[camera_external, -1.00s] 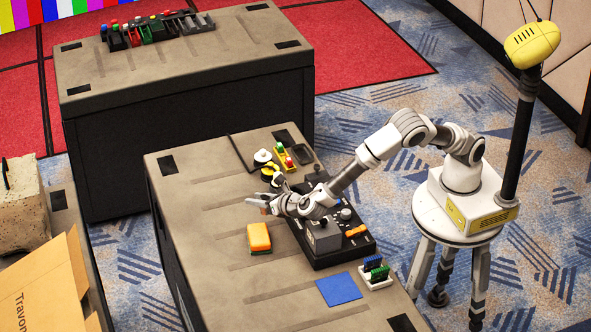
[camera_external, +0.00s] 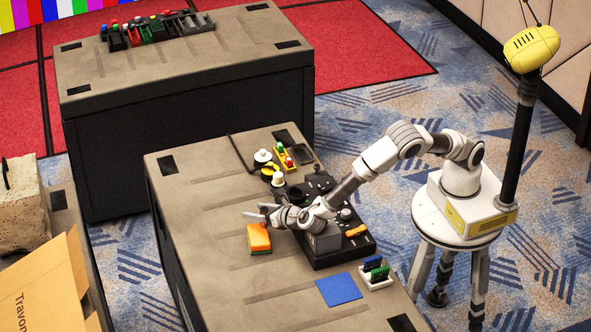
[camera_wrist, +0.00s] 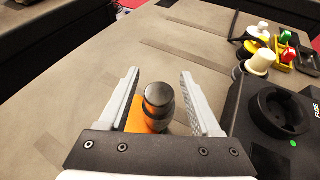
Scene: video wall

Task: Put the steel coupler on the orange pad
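The orange pad (camera_external: 259,238) lies on the near table, left of the black control panel. Part of it shows in the wrist view (camera_wrist: 130,118). A dark grey upright cylinder, which looks like the steel coupler (camera_wrist: 159,100), stands between my fingers, with the pad's orange behind and left of it. I cannot tell whether it rests on the pad or beside it. My gripper (camera_wrist: 158,72) is open, with a gap on both sides of the coupler. In the external view, my gripper (camera_external: 257,212) is low over the pad's far edge and the coupler cannot be made out.
The black panel (camera_external: 345,250) with knobs and a round socket (camera_wrist: 278,112) is close on the right. White and yellow pieces (camera_external: 264,157) stand behind it. A blue square (camera_external: 338,289) and a small white rack (camera_external: 376,275) are at the front. The table's left side is clear.

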